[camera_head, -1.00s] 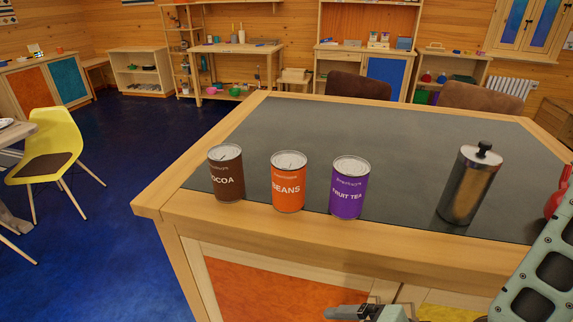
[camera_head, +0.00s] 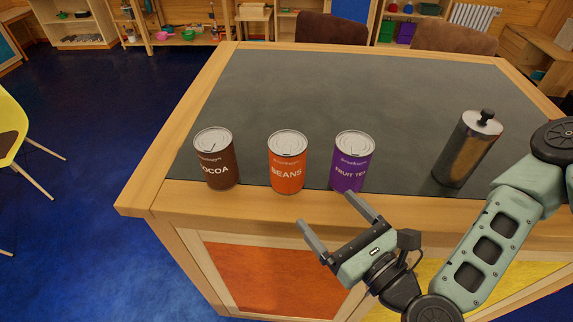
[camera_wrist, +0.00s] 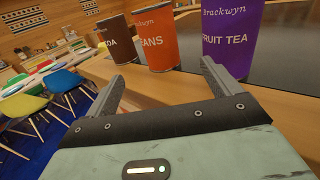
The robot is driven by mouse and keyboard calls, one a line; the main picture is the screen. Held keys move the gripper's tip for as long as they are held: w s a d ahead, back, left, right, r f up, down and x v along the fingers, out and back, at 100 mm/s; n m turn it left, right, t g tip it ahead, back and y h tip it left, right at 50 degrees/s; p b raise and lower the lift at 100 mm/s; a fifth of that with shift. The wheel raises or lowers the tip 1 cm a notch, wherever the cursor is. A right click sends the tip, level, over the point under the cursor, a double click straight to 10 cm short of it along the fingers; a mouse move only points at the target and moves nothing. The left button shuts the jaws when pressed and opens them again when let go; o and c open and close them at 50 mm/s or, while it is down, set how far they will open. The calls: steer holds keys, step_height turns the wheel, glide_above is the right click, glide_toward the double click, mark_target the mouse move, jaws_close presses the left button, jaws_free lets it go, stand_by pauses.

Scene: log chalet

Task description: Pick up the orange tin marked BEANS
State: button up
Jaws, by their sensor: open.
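The orange tin marked BEANS (camera_head: 287,162) stands upright near the front edge of the counter (camera_head: 176,200), between two other tins. It also shows in the wrist view (camera_wrist: 157,42), beyond and between the fingers. The brown COCOA tin (camera_head: 216,160) stands to its left, the purple FRUIT TEA tin (camera_head: 350,162) to its right, with gaps between them. My gripper (camera_head: 332,215) is open and empty, in front of the counter's edge. Its fingers point up toward the tins, apart from all of them. In the wrist view the gripper (camera_wrist: 160,85) shows both fingers spread, the right one nearer the purple tin (camera_wrist: 228,38).
A metal canister with a black knob (camera_head: 467,149) stands on the counter's right side. The dark counter top behind the tins (camera_head: 330,90) is clear. Brown chairs (camera_head: 345,33) stand behind the counter, and a yellow chair (camera_head: 10,130) is at the far left.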

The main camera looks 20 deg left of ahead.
mark_target(297, 177)
steer(key=b+x, duration=0.2)
steer(key=x, duration=0.1)
steer(key=shift+f, duration=0.3)
steer(key=b+x, duration=0.1)
steer(key=b, duration=0.3)
steer(key=shift+w+a, duration=0.15)
steer(key=shift+w, duration=0.15)
steer(key=b, duration=0.3)
steer(key=shift+w+a+b, duration=0.15)
steer(key=shift+a+b, duration=0.15)
steer(key=shift+b, duration=0.1)
steer(key=shift+a+b, duration=0.1)
steer(key=shift+b, duration=0.4)
steer(key=p+x, duration=0.1)
steer(key=x, duration=0.1)
steer(key=r+p+x, duration=0.1)
steer(key=x, duration=0.1)
steer(key=p+x, duration=0.2)
steer(key=x, duration=0.3)
steer(key=shift+a+f, duration=0.1)
steer(key=shift+w+a+f+p, duration=0.1)
steer(key=shift+w+a+p, duration=0.2)
steer(key=shift+a, duration=0.05)
steer(key=c, duration=1.2)
